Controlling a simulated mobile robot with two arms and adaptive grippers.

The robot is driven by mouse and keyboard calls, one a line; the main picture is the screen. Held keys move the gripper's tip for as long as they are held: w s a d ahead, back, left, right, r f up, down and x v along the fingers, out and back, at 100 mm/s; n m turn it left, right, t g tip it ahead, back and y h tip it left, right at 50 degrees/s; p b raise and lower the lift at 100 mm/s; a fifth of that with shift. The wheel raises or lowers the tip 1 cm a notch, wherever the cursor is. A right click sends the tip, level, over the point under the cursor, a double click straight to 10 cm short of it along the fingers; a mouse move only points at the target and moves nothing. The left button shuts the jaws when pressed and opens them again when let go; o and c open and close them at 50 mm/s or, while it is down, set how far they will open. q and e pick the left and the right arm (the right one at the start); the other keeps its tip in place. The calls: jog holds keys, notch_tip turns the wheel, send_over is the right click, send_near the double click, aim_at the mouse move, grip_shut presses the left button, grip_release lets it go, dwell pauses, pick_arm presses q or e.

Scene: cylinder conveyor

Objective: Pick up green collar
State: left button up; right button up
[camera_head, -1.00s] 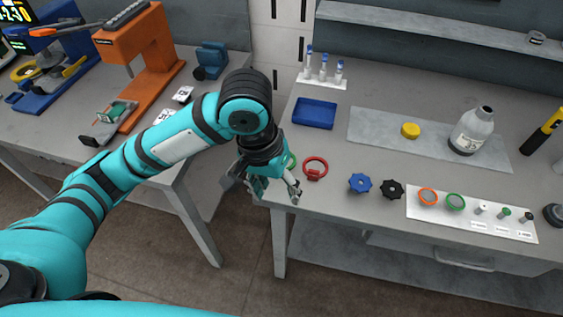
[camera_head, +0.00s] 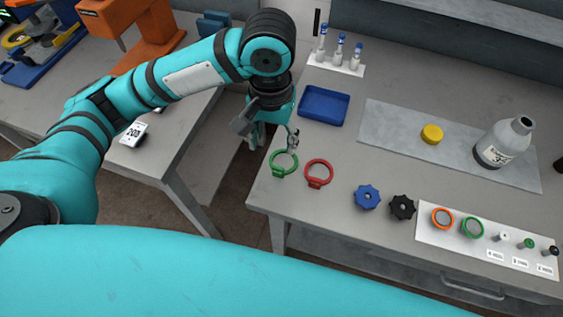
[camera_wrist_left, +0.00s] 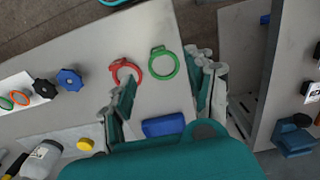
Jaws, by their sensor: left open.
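The green collar (camera_head: 284,163) is a ring with a small tab, lying flat near the table's left corner. It also shows in the left wrist view (camera_wrist_left: 163,63), between and beyond my fingertips. A red collar (camera_head: 318,174) lies just to its right. My left gripper (camera_head: 272,140) is above the table's left edge, just behind the green collar. In the left wrist view my left gripper (camera_wrist_left: 165,85) has its fingers wide apart with nothing between them. It is apart from the green collar. My right gripper is not in view.
A blue tray (camera_head: 324,106) and a rack of blue-capped vials (camera_head: 338,60) stand behind. A blue knob (camera_head: 367,197) and a black knob (camera_head: 402,207) lie to the right, near a white strip (camera_head: 432,236) with rings and pegs. A yellow cap (camera_head: 431,134) and bottle (camera_head: 503,142) stand on a grey mat.

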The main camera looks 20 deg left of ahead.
pick_arm(q)
send_over(278, 169)
notch_tip(278, 169, down, 6)
jog(key=shift+s+a+f, duration=0.1)
jog(key=shift+a+f, duration=0.1)
jog(key=shift+f, duration=0.3)
jog(key=shift+s+a+f, duration=0.1)
jog(key=shift+a+f, duration=0.05)
jog(key=shift+f, duration=0.35)
jog(key=shift+f+p, duration=0.25)
jog(key=shift+p, duration=0.05)
jog(key=f, duration=0.3)
jog(key=shift+w+d+f+p, duration=0.15)
jog(key=shift+d+f+p, duration=0.15)
jog(key=shift+f+p, duration=0.1)
jog(key=shift+f, duration=0.45)
jog(key=c, duration=1)
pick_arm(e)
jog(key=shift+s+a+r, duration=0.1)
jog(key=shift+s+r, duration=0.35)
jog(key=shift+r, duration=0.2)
